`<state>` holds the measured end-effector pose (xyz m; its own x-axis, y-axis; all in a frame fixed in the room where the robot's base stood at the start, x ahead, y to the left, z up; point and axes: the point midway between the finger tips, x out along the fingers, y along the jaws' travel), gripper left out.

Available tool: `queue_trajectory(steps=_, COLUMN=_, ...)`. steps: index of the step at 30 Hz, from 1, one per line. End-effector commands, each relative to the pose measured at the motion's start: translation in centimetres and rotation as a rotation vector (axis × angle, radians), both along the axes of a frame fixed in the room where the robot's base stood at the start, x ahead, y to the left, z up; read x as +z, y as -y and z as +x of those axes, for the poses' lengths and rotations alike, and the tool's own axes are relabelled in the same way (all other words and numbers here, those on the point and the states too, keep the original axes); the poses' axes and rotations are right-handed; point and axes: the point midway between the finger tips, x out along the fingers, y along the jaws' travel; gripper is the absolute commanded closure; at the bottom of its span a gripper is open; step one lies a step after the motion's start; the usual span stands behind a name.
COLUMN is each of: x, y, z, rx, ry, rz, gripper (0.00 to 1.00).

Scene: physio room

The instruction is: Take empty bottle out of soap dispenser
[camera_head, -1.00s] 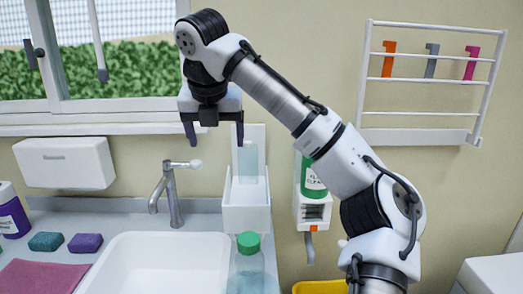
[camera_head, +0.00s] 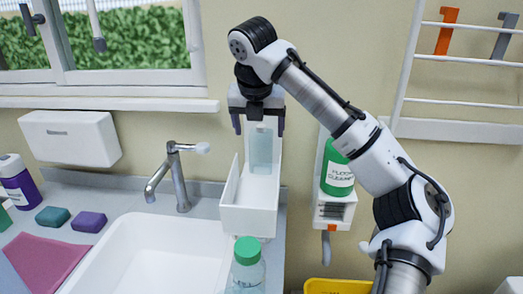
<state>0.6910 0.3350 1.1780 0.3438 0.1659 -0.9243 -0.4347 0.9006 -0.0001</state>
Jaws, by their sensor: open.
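The white soap dispenser (camera_head: 251,218) is fixed to the wall right of the tap, with its front open. A pale, see-through bottle (camera_head: 262,155) stands upright inside it against the back plate. My gripper (camera_head: 259,131) points down with its fingers apart, one on each side of the dispenser's upper part. The fingertips are near the bottle's top; I cannot tell how far in front of it they are. The gripper holds nothing. A clear bottle with a green cap (camera_head: 247,270) stands in front of the dispenser, its lower part cut off by the frame.
A second wall holder (camera_head: 334,212) with a green cleaner bottle (camera_head: 338,178) is close on the right, beside my arm. The tap (camera_head: 178,180) and white sink (camera_head: 150,250) are left. A yellow container (camera_head: 337,286) is low right. A wall rack (camera_head: 450,128) is upper right.

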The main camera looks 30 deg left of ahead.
Motion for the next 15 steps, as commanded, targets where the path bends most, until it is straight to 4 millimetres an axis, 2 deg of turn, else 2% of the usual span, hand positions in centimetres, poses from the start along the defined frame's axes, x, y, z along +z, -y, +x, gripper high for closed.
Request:
queue_trajectory(steps=8, x=-1.8, y=-0.4, z=1.0, rx=0.0, ry=-0.001, rz=-0.002, gripper=0.22)
queue_trajectory(steps=15, x=-4.8, y=-1.1, z=2.5, rx=0.0, ry=0.0, rz=0.0, gripper=0.22)
